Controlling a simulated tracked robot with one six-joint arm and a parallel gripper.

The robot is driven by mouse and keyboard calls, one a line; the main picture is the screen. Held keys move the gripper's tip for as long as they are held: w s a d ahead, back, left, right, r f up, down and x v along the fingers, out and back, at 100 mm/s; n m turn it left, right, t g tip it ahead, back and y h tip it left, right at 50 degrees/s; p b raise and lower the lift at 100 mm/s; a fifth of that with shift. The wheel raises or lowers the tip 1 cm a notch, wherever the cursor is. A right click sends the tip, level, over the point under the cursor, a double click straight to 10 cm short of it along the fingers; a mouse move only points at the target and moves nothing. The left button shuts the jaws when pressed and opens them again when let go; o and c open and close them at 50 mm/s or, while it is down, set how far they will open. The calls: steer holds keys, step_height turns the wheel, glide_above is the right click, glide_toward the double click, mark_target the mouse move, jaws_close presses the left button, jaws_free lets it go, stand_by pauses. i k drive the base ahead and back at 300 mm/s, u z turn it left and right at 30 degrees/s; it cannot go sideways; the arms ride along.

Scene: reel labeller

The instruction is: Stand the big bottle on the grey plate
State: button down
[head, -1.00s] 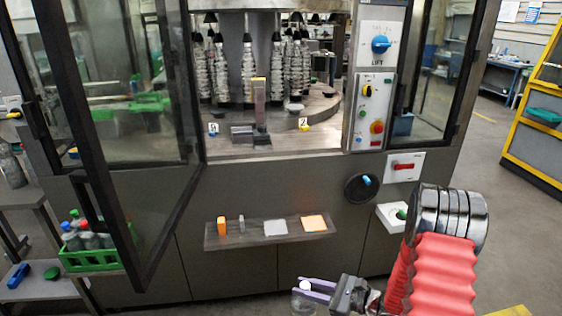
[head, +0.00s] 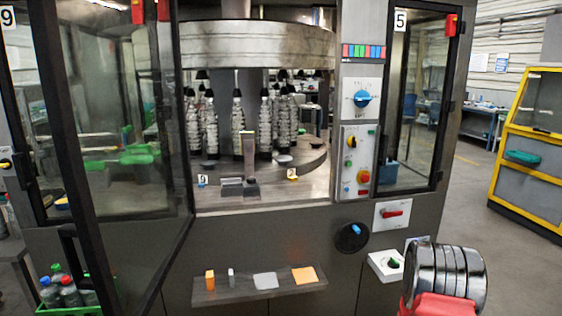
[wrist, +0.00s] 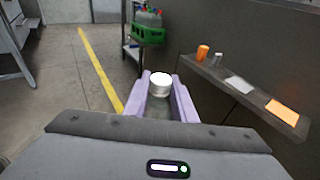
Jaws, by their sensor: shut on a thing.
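My gripper (wrist: 161,78) is shut on a bottle with a white cap (wrist: 160,84), taken to be the big bottle. The lavender fingers lie on both sides of it. I see it from above, and its lower body is mostly hidden. The grey plate (head: 265,281) lies on the narrow shelf on the machine's front. It also shows in the wrist view (wrist: 239,84), to the right of my gripper, with nothing on it. My gripper is out of the head view.
An open glass door (head: 120,160) stands at the left. A green crate of bottles (wrist: 148,34) is beyond my gripper.

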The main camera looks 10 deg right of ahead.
mark_target(283, 157)
steer(key=z, duration=0.05)
steer(key=i, duration=0.95)
steer(key=u, duration=0.05)
